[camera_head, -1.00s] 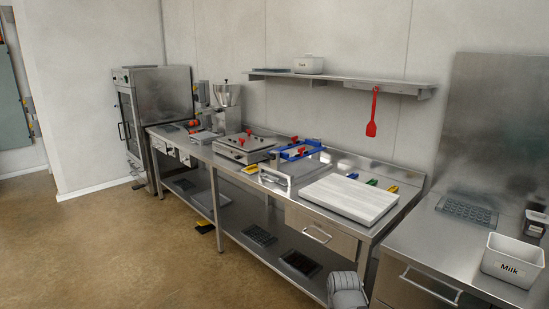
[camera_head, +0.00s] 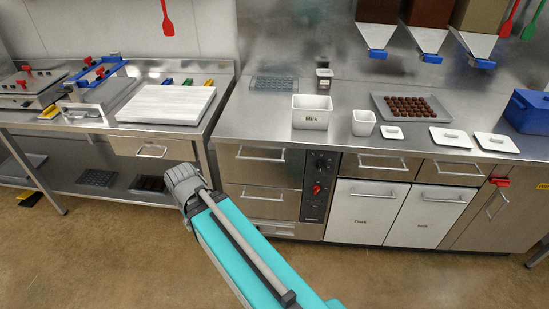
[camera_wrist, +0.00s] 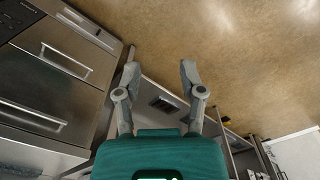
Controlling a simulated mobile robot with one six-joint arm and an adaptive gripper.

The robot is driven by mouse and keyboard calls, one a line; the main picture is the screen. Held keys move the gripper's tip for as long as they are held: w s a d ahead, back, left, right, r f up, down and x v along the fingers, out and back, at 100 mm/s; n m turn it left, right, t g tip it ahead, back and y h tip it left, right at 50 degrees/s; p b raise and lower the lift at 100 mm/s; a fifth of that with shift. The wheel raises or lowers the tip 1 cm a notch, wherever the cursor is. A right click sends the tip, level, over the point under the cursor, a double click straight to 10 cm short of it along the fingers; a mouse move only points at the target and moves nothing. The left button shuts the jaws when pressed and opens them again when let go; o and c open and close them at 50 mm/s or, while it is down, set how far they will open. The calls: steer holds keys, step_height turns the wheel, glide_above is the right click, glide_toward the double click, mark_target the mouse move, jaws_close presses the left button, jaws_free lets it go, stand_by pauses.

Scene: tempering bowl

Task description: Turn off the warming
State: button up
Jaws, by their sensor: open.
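A black control panel (camera_head: 318,185) is set upright in the front of the steel counter, between drawers. It carries a red knob (camera_head: 316,190) low down and a dark dial (camera_head: 321,163) above it; their markings are too small to read. A white tub labelled Milk (camera_head: 310,118) stands on the counter above the panel. My gripper (camera_wrist: 160,72) is open and empty in the wrist view, fingers apart over the floor and a lower shelf. My teal arm crosses the lower head view.
Steel drawers (camera_head: 259,154) lie left of the panel and white-fronted bins (camera_head: 366,212) right of it. A tray of chocolates (camera_head: 411,107), a small white pot (camera_head: 363,122) and flat lids (camera_head: 451,138) are on the counter. Hoppers hang above. Floor (camera_head: 390,275) in front is clear.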

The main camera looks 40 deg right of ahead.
steer(key=w+d+f+m+t+y+b, duration=0.1)
steer(key=w+d+f+b, duration=0.2)
steer(key=d, duration=0.3)
steer(key=w+d+f+m+b, duration=0.1)
steer(key=w+d+f+b, duration=0.15)
steer(key=d, duration=0.45)
steer(key=m+t+h+b, duration=0.2)
steer(key=m+t+b, duration=0.45)
steer(key=b, duration=0.95)
glide_toward(318, 190)
steer(key=r, duration=0.1)
steer(key=r+m+g, duration=0.1)
steer(key=shift+d+r+m+g, duration=0.2)
steer(key=shift+r+m+g, duration=0.05)
steer(key=shift+f, duration=0.15)
steer(key=b+x, duration=0.8)
steer(key=x, duration=0.1)
steer(key=b+x, duration=0.4)
steer(key=shift+w+a+f, duration=0.15)
steer(key=shift+a+f, duration=0.05)
steer(key=shift+a, duration=0.1)
